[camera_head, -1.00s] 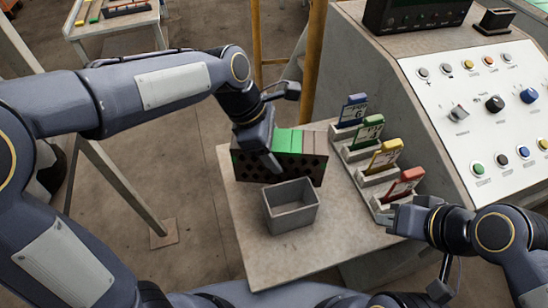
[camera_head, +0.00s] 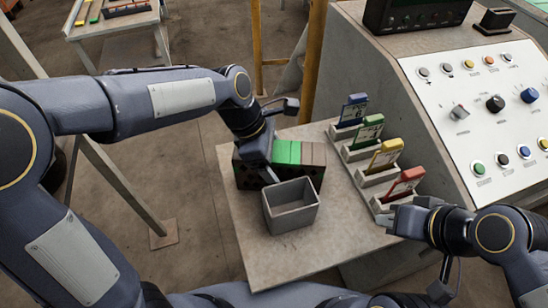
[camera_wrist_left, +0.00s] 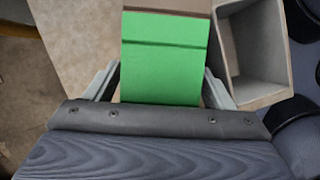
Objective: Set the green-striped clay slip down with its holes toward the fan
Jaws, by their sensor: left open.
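The green-striped clay slip (camera_head: 287,152) is a brown block with a bright green band, at the table's far side behind the grey box. I cannot identify a fan.
An open grey box (camera_head: 291,222) stands right in front of the slip. A rack with blue, green, yellow and red cards (camera_head: 405,182) stands to the right, beside a control panel (camera_head: 490,120). The table's front (camera_head: 290,262) is clear.

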